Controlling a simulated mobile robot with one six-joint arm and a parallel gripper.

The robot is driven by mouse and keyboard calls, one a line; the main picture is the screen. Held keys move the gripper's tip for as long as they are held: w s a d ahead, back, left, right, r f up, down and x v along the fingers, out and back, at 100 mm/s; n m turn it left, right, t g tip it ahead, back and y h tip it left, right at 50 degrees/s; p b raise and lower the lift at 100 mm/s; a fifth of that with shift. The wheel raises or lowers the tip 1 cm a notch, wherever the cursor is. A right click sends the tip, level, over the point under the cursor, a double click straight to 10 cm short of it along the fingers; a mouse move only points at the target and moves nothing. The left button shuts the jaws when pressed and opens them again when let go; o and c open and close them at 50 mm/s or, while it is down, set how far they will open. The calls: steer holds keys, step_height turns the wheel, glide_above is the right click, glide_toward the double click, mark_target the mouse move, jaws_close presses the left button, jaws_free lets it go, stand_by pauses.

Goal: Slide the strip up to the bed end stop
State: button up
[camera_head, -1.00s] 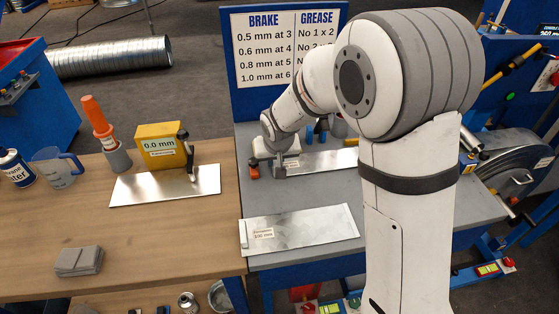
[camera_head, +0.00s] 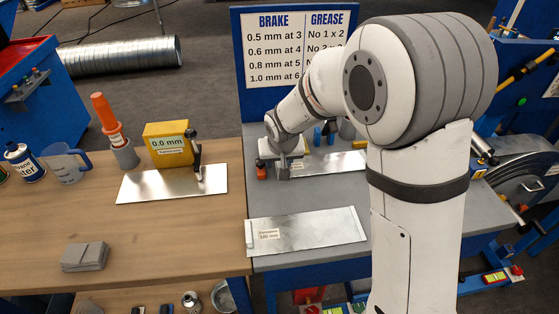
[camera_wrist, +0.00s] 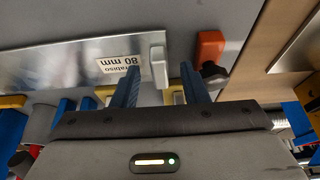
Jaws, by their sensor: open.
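A flat metal strip (camera_head: 335,163) labelled 80 mm lies at the back of the grey bench, partly hidden by my arm. In the wrist view the strip (camera_wrist: 75,62) has a pale upright block (camera_wrist: 158,62) at its end. My gripper (camera_wrist: 160,72) is open, its two blue fingers apart near that block with nothing visibly gripped. I cannot tell whether they touch it. An orange block with a dark knob (camera_wrist: 210,48) stands just beyond the strip's end, with a gap between; it also shows in the head view (camera_head: 261,172). I cannot tell for certain which part is the bed end stop.
The wooden bench at left holds a bare sheet (camera_head: 160,186), a yellow gauge (camera_head: 166,143), a jug (camera_head: 66,165) and grey pads (camera_head: 85,257). A sign board (camera_head: 245,70) stands behind.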

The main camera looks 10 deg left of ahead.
steer(key=shift+r, duration=0.1)
steer(key=a+v, duration=0.1)
steer(key=v, duration=0.6)
steer(key=s+d+r+m, duration=0.1)
steer(key=s+d+r, duration=0.25)
steer(key=d, duration=0.35)
steer(key=s+d+r+m, duration=0.1)
steer(key=s+d+r, duration=0.1)
steer(key=s+d, duration=0.35)
steer(key=s+d+m+g+h, duration=0.1)
steer(key=s+d, duration=1)
steer(key=s, duration=0.1)
steer(key=shift+g, duration=0.4)
steer(key=shift+s, duration=0.1)
steer(key=shift+c, duration=0.4)
